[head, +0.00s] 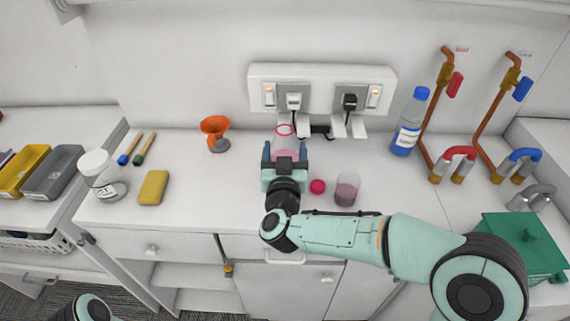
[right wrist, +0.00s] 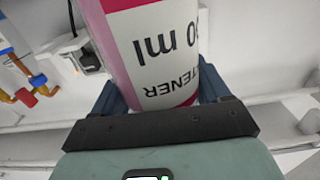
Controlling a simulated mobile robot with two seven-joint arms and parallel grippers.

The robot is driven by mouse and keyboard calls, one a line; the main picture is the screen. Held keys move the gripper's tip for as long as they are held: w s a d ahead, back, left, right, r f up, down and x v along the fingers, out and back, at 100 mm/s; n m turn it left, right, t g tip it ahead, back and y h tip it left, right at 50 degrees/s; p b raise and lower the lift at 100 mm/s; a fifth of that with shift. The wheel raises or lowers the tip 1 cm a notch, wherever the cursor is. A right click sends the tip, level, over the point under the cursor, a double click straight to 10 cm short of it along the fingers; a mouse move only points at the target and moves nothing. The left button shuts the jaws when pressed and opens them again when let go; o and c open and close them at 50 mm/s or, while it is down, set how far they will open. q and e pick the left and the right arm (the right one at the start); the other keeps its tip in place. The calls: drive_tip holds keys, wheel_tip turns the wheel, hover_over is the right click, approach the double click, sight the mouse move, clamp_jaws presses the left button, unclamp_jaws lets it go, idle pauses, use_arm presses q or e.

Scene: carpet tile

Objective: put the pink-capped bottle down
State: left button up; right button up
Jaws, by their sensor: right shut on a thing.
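The bottle (head: 285,142), clear with pink liquid and a pink-red ring at its mouth, is between the fingers of my right gripper (head: 286,152), in front of the wall sockets. In the right wrist view the bottle (right wrist: 150,45) fills the space between the fingers, its white label upside down in the picture. My right gripper is shut on it. The bottle's base is hidden, so I cannot tell whether it touches the counter. A small round pink piece, which looks like a cap (head: 317,186), lies on the counter. My left gripper is out of view.
A beaker of pink liquid (head: 346,190) stands right of my gripper. Counter between funnel and gripper is clear.

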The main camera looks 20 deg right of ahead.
drive_tip(key=shift+f, duration=1.85)
drive_tip(key=shift+f+b, duration=0.1)
drive_tip(key=shift+b, duration=0.25)
drive_tip(key=o, duration=1.4)
drive_tip(key=shift+f, duration=0.1)
drive_tip(key=shift+o, duration=0.2)
drive_tip(key=shift+s+r, duration=0.15)
drive_tip(key=shift+r, duration=0.05)
drive_tip(key=b+v, duration=0.1)
drive_tip(key=v, duration=1)
drive_tip(key=shift+s, duration=0.35)
drive_tip(key=shift+a, duration=0.15)
